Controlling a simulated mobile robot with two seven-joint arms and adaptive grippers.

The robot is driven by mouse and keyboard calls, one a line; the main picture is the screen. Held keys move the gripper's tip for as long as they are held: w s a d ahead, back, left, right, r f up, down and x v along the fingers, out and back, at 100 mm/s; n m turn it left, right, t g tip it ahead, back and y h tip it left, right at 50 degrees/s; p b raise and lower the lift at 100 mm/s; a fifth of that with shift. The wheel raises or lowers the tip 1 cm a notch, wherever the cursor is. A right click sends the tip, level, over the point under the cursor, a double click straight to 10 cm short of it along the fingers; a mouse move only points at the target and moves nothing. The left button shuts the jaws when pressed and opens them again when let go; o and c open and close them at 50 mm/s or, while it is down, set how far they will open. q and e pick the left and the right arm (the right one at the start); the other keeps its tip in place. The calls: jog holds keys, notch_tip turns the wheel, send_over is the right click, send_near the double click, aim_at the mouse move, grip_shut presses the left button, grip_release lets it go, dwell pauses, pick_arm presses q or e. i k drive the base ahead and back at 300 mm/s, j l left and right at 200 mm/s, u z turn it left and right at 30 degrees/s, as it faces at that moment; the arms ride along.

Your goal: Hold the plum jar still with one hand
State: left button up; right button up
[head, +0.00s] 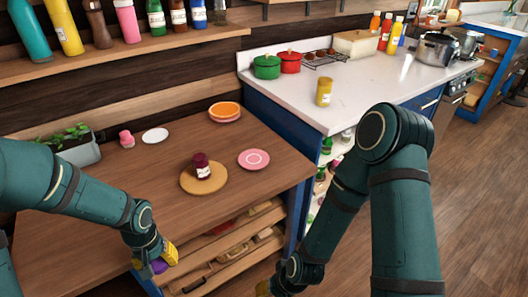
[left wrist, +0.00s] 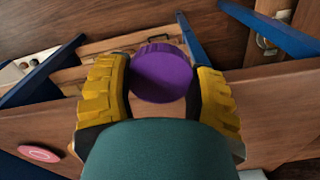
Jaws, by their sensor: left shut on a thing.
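A dark plum-red jar (head: 202,170) with a pale label stands upright on a round wooden board (head: 190,188) on the brown table. No gripper touches it. My left gripper (head: 155,262) is low at the table's front edge, left of and nearer than the jar. It is shut on a purple round piece, which shows between the yellow fingers in the left wrist view (left wrist: 161,73). Its flat face and ridged rim look like a lid. My right gripper (head: 263,288) shows only as a yellow bit at the bottom edge; its fingers are mostly hidden.
A white plate (head: 155,135), a small pink item (head: 127,139) and a planter (head: 78,150) stand at the back left.

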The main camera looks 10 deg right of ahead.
aim_at(200, 161)
jog(key=i+l+z, duration=0.3)
jog(key=i+l, duration=0.15)
jog(key=i, duration=0.3)
jog(key=i+l+z, duration=0.1)
jog(key=i, duration=0.25)
jog(key=l, duration=0.1)
